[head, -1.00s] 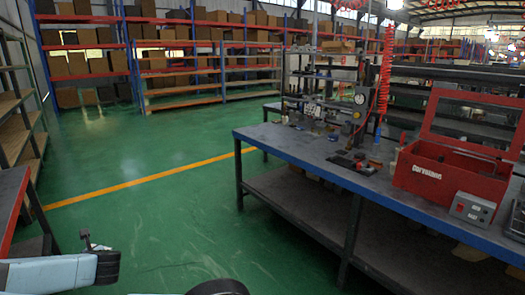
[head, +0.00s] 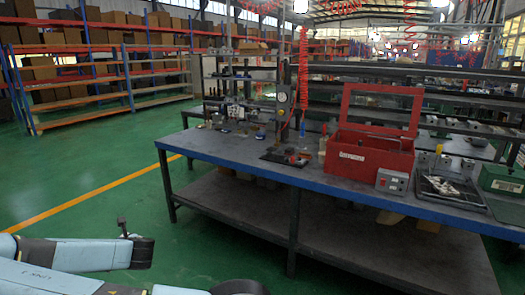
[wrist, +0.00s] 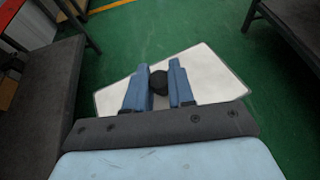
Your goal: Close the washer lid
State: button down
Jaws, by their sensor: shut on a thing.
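The red washer (head: 369,158) stands on the bench in the head view, right of centre. Its lid (head: 383,90), a red frame with a see-through middle, stands up open at the back edge. In the wrist view my gripper (wrist: 161,80) is shut on a dark round knob (wrist: 159,83). A pale flat panel (wrist: 215,76) lies just under the knob, with green floor beyond it; it seems joined to the knob, but I cannot tell for sure. My gripper's fingers do not show clearly in the head view, and my arm is low at the left, well away from the washer.
The dark blue-edged bench (head: 230,152) has a lower shelf. On it are a grey control box (head: 392,181), a tray (head: 450,187), a green box (head: 503,179) and a black stand (head: 283,115). Green floor (head: 90,185) is free at left. Dark surfaces flank the wrist view.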

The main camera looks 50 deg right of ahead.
aim_at(418, 93)
jog(key=u, duration=1.4)
jog(key=i, duration=0.15)
jog(key=z, duration=2.45)
